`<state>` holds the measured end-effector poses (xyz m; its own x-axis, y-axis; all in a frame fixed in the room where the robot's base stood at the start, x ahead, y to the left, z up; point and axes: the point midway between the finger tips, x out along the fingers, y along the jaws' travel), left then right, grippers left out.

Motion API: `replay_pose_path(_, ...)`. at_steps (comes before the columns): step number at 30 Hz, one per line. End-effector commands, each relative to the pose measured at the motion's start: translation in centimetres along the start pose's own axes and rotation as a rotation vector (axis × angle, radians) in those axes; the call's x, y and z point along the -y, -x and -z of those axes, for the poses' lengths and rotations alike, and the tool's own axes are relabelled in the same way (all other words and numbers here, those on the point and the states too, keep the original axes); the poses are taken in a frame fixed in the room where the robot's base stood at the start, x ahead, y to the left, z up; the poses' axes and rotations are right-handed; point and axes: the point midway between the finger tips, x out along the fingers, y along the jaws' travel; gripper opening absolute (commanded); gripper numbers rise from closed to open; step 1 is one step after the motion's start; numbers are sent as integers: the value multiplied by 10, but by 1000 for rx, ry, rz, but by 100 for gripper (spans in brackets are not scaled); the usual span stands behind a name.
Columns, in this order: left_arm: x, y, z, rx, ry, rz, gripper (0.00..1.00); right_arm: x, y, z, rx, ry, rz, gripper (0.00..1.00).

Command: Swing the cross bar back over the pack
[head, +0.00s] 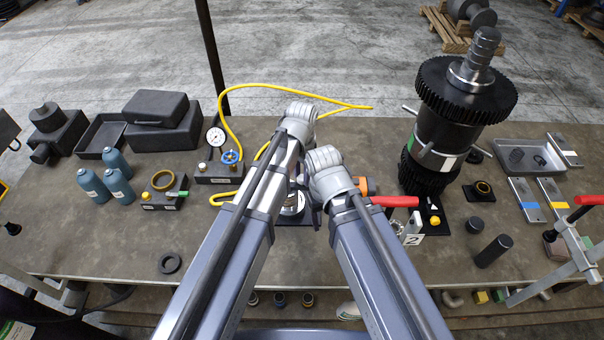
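A round silver metal part (291,207), which may be the pack, shows in the gap between my arms on a dark base. My arms hide most of it. I cannot make out the cross bar clearly; it may be behind my arms. My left gripper (302,182) is down in this gap near the silver part, largely hidden by the arm links. I cannot see whether it touches anything or how wide its fingers are. My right arm bends down beside it, and its gripper is hidden behind the wrist.
A gauge block (219,172) with a yellow hose (285,89) is left. The front left bench (110,240) is mostly clear.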

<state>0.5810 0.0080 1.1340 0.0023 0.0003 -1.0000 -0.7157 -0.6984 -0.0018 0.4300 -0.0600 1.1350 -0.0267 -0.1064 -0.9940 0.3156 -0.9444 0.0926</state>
Motion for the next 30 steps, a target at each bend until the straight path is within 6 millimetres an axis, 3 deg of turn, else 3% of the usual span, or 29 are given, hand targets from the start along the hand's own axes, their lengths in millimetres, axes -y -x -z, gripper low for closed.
replay_pose_path(1, -2, -1, -2, 4, -1, -5, 41, 0, -1, 0, 0, 0, 0, 67)
replay_pose_path(8, -2, 0, -2, 3, 0, -4, 67, 0, 0, 0, 0, 0, 0, 67)
replay_pose_path(20, -1, 4, -1, 2, 1, -2, 67, 0, 4, 0, 0, 0, 0, 67)
replay_pose_path(30, -1, 40, -1, 2, 1, -3, 67, -4, 40, -3, 2, 2, 0, 67)
